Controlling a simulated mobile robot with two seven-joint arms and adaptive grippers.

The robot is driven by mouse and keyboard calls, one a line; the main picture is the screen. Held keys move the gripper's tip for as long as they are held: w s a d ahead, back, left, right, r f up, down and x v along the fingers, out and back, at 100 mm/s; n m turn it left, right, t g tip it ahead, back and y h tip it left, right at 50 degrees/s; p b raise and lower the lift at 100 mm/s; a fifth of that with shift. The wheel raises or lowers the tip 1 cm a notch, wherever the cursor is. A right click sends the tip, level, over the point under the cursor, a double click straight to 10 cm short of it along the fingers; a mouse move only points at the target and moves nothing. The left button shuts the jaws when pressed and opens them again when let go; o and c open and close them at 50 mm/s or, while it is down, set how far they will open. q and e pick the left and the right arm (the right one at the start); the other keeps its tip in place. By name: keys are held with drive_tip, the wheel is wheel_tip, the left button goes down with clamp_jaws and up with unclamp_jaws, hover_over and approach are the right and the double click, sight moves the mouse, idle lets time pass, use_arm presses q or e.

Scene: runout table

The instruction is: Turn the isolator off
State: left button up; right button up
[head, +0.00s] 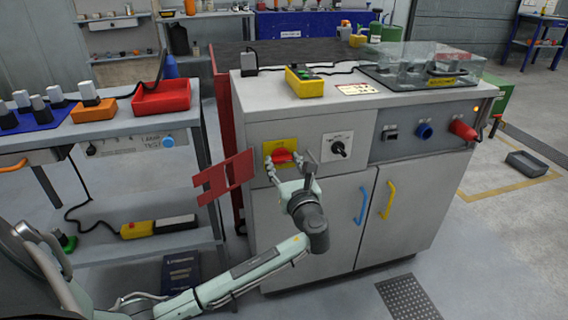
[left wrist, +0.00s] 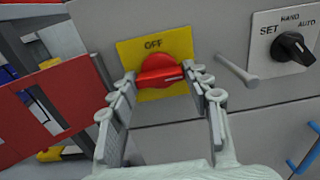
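The isolator is a red rotary knob (head: 283,156) on a yellow plate (head: 268,148) on the cabinet front. In the left wrist view the knob (left wrist: 160,72) has its grip bar lying nearly level, and the plate reads OFF above it. My left gripper (head: 287,170) is at the knob; in the left wrist view its two fingers (left wrist: 160,88) are apart, one on each side of the knob. Gaps seem to show between fingers and knob, but contact cannot be told for sure. My right gripper is not in view.
A black selector switch (head: 338,148) marked HAND and AUTO sits right of the isolator. A grey peg (left wrist: 238,72) sticks out between them. A red slotted panel (head: 225,178) stands close on the left. Blue (head: 362,203) and yellow (head: 389,200) door handles are below.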

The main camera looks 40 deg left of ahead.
use_arm(q)
drive_tip(key=c, duration=0.6)
drive_tip(key=shift+o, duration=0.2)
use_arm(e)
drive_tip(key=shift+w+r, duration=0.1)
